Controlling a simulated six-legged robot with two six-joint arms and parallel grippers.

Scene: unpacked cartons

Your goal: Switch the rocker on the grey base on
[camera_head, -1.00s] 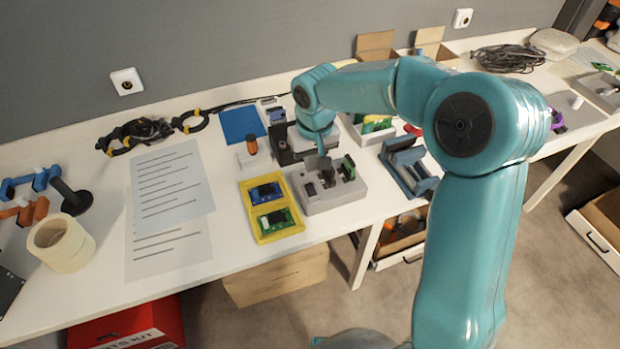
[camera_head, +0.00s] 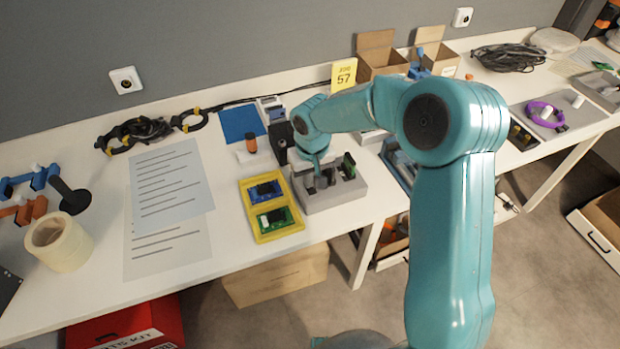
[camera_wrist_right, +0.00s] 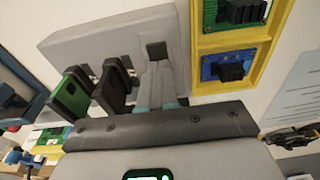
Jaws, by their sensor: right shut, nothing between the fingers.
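The grey base (camera_head: 345,196) stands at the front edge of the table and fills the upper left of the right wrist view (camera_wrist_right: 90,42). A small dark grey piece on it (camera_wrist_right: 156,50), which looks like the rocker, also shows in the head view (camera_head: 310,187). Its tilt cannot be told. A dark upright piece (camera_wrist_right: 115,88) and a green board (camera_wrist_right: 71,96) stand beside it on the base. My right gripper (camera_wrist_right: 160,72) is shut and empty, its fingertips close to the rocker; contact cannot be told. My left gripper is not in view.
A yellow tray (camera_head: 243,207) with a blue and a green board stands just left of the base. A yellow "57" sign (camera_head: 344,75) stands at the back. Paper sheets (camera_head: 170,190) lie at left.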

